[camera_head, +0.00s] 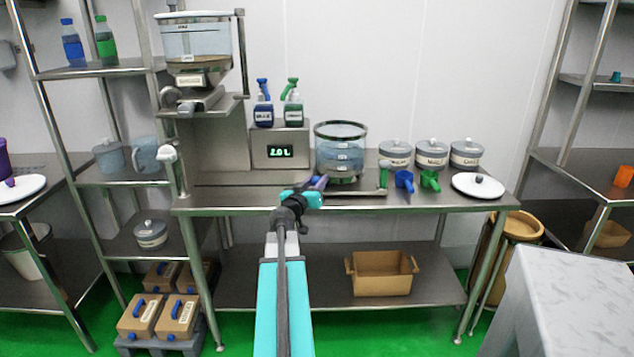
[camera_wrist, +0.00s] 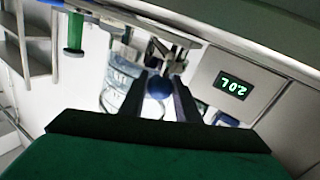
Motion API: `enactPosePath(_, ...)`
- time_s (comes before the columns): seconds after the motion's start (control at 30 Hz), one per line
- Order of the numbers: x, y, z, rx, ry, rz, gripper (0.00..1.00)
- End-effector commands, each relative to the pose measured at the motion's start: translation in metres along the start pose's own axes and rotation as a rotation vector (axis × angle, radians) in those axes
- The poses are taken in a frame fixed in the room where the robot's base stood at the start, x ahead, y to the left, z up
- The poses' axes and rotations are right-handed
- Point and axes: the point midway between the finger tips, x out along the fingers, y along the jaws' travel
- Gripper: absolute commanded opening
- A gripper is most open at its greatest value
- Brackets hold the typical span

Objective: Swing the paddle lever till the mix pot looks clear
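The mix pot (camera_head: 341,150) is a see-through vessel with pale labels and a dark rim, standing on the steel bench. Its contents look translucent and bluish; fine detail is too small to tell. It shows tilted in the wrist view (camera_wrist: 118,84), behind my fingers. A round blue knob (camera_wrist: 159,88), apparently the paddle lever's end, fills the gap between my gripper's fingers (camera_wrist: 159,98), which look shut on it. A metal fitting shows behind the knob.
A display box (camera_head: 280,148) reading 2.0 L stands left of the pot, with blue and green bottles on top. A green handle (camera_head: 383,175), blue and green scoops, lidded jars (camera_head: 431,153) and a white plate (camera_head: 478,186) lie to the right. A hopper (camera_head: 197,45) hangs upper left.

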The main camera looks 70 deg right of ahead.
Motion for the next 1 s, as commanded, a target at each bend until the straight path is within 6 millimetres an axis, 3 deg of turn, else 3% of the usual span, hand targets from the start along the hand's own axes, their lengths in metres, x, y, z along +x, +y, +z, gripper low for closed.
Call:
enactPosePath(0.03,-0.0001,-0.0001,0.0,0.0,0.0,0.0,0.2)
enactPosePath(0.17,-0.0001,-0.0002,0.0001,0.0,0.0,0.0,0.0)
enactPosePath(1.0,0.0002,0.0079,-0.0003,0.0,0.009,-0.022,0.0)
